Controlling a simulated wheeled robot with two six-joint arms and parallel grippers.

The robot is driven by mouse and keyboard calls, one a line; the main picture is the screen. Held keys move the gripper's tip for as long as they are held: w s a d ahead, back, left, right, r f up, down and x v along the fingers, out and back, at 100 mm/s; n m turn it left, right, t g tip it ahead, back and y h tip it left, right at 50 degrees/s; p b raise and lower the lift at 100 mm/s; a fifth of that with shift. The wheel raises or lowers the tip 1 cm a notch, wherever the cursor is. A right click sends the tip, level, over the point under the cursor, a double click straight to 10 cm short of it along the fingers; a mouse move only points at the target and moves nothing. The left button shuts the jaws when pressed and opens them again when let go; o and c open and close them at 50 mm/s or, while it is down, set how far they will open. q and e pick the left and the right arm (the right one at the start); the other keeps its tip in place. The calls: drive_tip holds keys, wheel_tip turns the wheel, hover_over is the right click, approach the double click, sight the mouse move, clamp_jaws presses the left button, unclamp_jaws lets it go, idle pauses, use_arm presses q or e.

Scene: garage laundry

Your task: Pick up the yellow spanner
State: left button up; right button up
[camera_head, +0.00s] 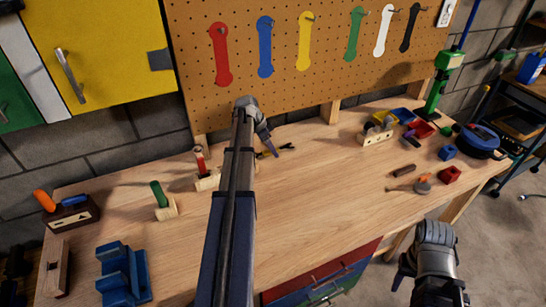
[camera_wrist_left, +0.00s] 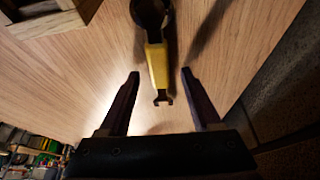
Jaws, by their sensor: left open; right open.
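The yellow spanner (camera_wrist_left: 157,65) lies on the wooden bench in the left wrist view, with a yellow handle and dark ends. In the head view it shows small and partly hidden (camera_head: 288,148), just right of my left gripper (camera_head: 268,146). In the left wrist view my left gripper (camera_wrist_left: 160,74) is open, and the spanner's near end appears between its two fingers. The fingers do not visibly grip it. My right gripper (camera_head: 408,274) is open and empty, in front of the bench at the lower right.
A pegboard (camera_head: 340,75) behind the bench (camera_head: 330,200) bears spanner shapes in several colours, including a yellow one (camera_head: 305,42). Wooden blocks with coloured handles stand at left. The bench's middle is clear.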

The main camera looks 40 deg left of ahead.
use_arm(q)
drive_tip(key=shift+f, duration=0.15)
idle(0.4)
drive_tip(key=shift+c, duration=0.2)
clamp_jaws()
idle(0.4)
